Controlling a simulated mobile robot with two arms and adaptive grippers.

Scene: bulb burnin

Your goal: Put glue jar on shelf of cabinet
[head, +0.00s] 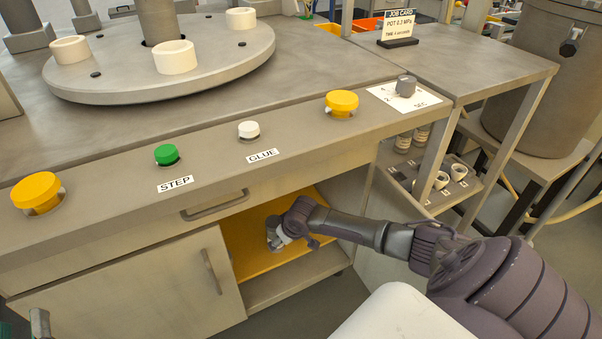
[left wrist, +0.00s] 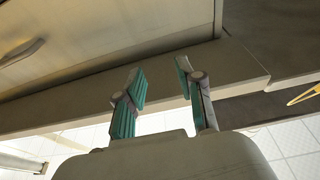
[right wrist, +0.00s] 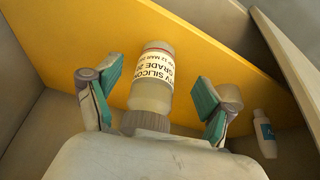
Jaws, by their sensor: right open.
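The glue jar (right wrist: 153,82) is a clear jar with a grey cap and a white label reading RTV silicone. It is on the yellow shelf of the open cabinet, and a small part of the jar (head: 273,232) shows in the head view. My right gripper (right wrist: 160,95) is open, with a finger on each side of the jar and visible gaps between. The cabinet's yellow shelf (head: 240,232) is partly hidden by my right arm. My left gripper (left wrist: 158,82) is open and empty, near the cabinet's front.
A small white bottle (right wrist: 265,133) with a blue label is beside the shelf's edge in the right wrist view. The cabinet door (head: 150,285) is at the left of the opening. The worktop (head: 340,85) overhangs the shelf. A side rack (head: 440,195) holds jars and cups.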

